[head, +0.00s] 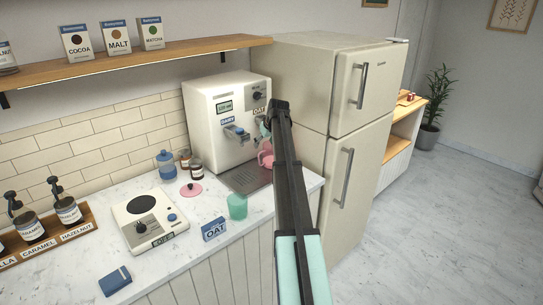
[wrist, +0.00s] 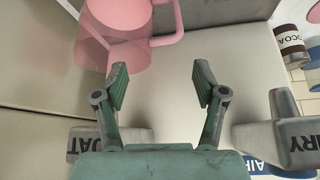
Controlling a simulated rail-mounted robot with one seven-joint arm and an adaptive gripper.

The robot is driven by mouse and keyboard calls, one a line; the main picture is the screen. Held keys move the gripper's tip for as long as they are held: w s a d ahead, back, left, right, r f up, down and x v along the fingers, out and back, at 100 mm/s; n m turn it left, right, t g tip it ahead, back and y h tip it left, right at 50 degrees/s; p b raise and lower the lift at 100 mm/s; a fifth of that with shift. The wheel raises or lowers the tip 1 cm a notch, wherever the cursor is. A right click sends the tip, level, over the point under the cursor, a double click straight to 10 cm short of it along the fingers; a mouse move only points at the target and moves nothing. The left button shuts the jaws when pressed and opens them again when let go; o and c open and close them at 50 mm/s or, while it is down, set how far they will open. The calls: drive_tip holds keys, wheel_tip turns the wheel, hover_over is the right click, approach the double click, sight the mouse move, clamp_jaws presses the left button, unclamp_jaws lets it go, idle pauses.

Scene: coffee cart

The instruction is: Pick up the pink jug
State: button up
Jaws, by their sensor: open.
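The pink jug (head: 265,158) stands on the drip tray of the white coffee machine (head: 213,105), below the spout labelled OAT. My arm hides its right part in the head view. In the wrist view the jug (wrist: 117,30) is at the top left, cut off by the edge, with its handle reaching right. My gripper (wrist: 160,86) is open and empty between the OAT and DAIRY spouts. Its fingertips are below the jug and handle in that picture, with no clear contact. In the head view the gripper is mostly hidden by my arm.
The OAT (wrist: 95,142) and DAIRY (wrist: 290,130) spouts flank my gripper closely. The fridge (head: 325,100) stands right of the machine.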

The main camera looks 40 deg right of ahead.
sight(269, 156)
drive_tip(key=shift+s+a+f+p+x, duration=0.1)
drive_tip(key=shift+p+x, duration=0.35)
drive_tip(key=shift+x, duration=0.55)
drive_tip(key=shift+s+a+f+p+x, duration=0.1)
drive_tip(key=shift+p+x, duration=0.4)
drive_tip(key=shift+x, duration=0.55)
drive_tip(key=shift+s+a+p+x, duration=0.15)
drive_tip(key=shift+p+x, duration=0.3)
drive_tip(key=shift+x, duration=0.55)
drive_tip(key=shift+d, duration=0.1)
clamp_jaws()
drive_tip(key=shift+r, duration=0.1)
